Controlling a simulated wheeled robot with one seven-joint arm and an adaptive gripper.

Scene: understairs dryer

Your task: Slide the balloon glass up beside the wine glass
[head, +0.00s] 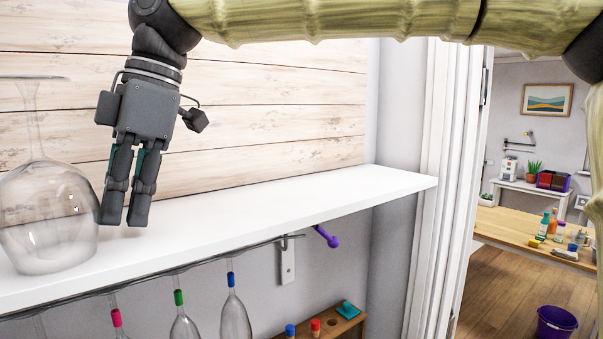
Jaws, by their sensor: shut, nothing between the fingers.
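A large clear balloon glass (45,225) stands upside down on the white shelf (290,205) at the left edge of the head view. Its wide bowl rests on the shelf, and its stem and foot point up. My gripper (124,220) points down just right of the bowl, with its fingertips close to the shelf top. It is shut and empty. Its left finger overlaps the bowl's right edge in the picture; I cannot tell whether they touch. I cannot make out a separate wine glass on the shelf.
The shelf is clear right of my gripper. A plank wall (270,110) stands behind it. Below hang several clear glass pieces with coloured bands (232,305) along a rail (200,262). A purple-tipped hook (327,237) is below the shelf. A doorway opens at right.

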